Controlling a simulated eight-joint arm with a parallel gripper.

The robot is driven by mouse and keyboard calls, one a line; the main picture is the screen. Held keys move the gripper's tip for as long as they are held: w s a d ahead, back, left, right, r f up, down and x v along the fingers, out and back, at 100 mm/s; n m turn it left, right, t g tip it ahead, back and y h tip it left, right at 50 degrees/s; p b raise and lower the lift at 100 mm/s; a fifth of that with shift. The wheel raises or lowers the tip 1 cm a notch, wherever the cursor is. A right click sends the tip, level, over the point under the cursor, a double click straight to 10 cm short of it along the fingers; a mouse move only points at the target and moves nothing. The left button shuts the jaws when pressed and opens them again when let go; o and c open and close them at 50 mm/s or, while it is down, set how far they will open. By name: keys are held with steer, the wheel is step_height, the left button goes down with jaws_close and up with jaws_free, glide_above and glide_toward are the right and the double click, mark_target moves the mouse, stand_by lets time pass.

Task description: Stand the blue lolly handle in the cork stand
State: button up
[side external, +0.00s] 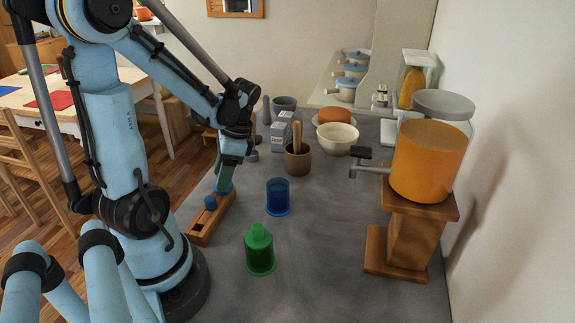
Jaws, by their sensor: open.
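The cork stand (206,228), a long brown block, lies on the counter beside my arm's base. A square dark opening shows at its near end. A short blue cylinder (210,202) stands upright at its middle. Another blue piece (225,187) shows at its far end, directly under my gripper and partly hidden by it. I cannot tell which blue piece is the lolly handle. My gripper (222,183) points down at the far end of the stand, with its jaws open around or just above that blue piece. Contact there is too small to make out.
A blue cup (278,198) and a green capped cup (259,252) stand right of the cork stand. Behind are a mortar with pestle (297,160), a cream bowl (337,138) and a grey box (282,135). An orange dispenser (427,160) stands right. The front counter is clear.

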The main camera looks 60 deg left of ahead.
steer(key=shift+r, duration=0.1)
steer(key=v, duration=1.2)
steer(key=w+d+f+n+t, duration=0.1)
steer(key=w+d+t, duration=0.2)
steer(key=d+t, duration=0.2)
steer(key=w+d+f+n+t+h, duration=0.1)
steer(key=w+d+f+n+t, duration=0.1)
steer(key=d+t, duration=0.4)
steer(key=w+d, duration=0.1)
steer(key=d, duration=0.4)
steer(key=shift+w+d, duration=0.4)
